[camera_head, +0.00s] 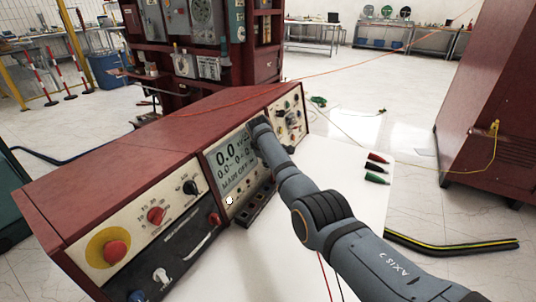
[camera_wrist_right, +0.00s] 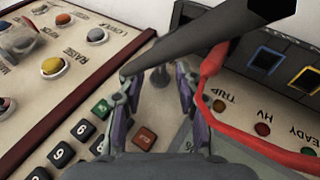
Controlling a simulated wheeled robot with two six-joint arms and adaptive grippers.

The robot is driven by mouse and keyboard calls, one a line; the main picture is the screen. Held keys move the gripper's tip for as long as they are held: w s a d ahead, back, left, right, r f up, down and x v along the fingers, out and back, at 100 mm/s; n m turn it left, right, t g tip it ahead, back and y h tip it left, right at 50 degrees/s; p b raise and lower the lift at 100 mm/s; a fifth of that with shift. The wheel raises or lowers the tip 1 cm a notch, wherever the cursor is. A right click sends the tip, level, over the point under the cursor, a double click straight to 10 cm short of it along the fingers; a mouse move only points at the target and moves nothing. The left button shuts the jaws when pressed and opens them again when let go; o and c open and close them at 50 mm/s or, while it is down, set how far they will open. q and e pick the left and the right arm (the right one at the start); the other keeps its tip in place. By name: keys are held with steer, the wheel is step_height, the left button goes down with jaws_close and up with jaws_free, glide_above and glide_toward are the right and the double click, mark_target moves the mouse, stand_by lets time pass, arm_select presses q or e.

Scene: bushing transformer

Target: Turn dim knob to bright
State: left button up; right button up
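A thick dark bar crosses just above the knob and covers part of the view there. I cannot read a dim or bright label. In the head view my right arm reaches to the console (camera_head: 135,150) beside its display (camera_head: 232,155); the arm hides the fingertips and the knob. My left gripper is not in view.
A red cable (camera_wrist_right: 206,90) runs close to the right finger. Number keys (camera_wrist_right: 62,155) and a red button (camera_wrist_right: 145,137) lie nearby. In the head view, a red emergency button (camera_head: 115,250) is at the console's left end. Probes (camera_head: 376,168) lie on the white surface at right.

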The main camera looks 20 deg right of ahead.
steer(key=v, duration=1.1)
